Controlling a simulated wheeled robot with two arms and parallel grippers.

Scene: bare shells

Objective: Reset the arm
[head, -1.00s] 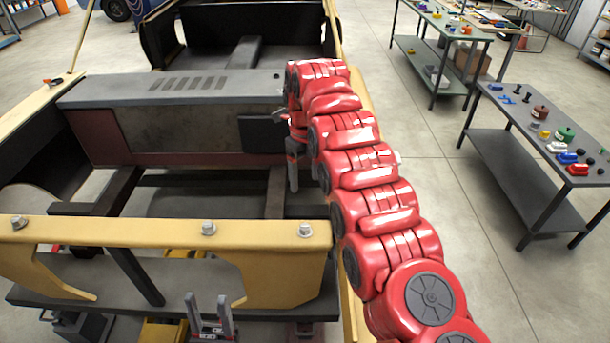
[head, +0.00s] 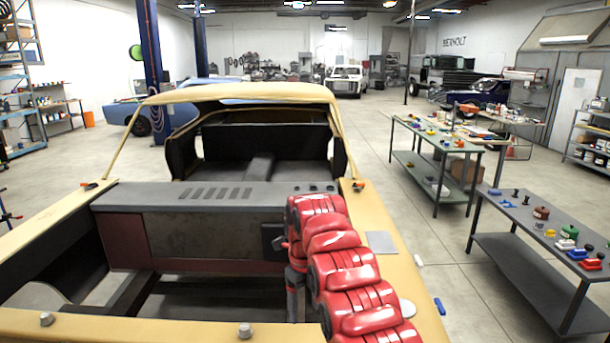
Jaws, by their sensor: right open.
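My red right arm reaches forward along the right side of the bare yellow car shell (head: 388,215). My right gripper (head: 294,300) points down over the open engine bay, just below the black box (head: 273,238) on the bay's back wall. It is open, and I see nothing between its fingers. The arm hides part of the gripper and of the bay's right side. My left gripper is not in view.
A grey plate (head: 381,242) and a blue piece (head: 439,306) are by the right fender. An orange-and-black tool (head: 358,186) lies farther back. A grey table (head: 540,232) with several small parts stands at right. Open floor separates it from the car.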

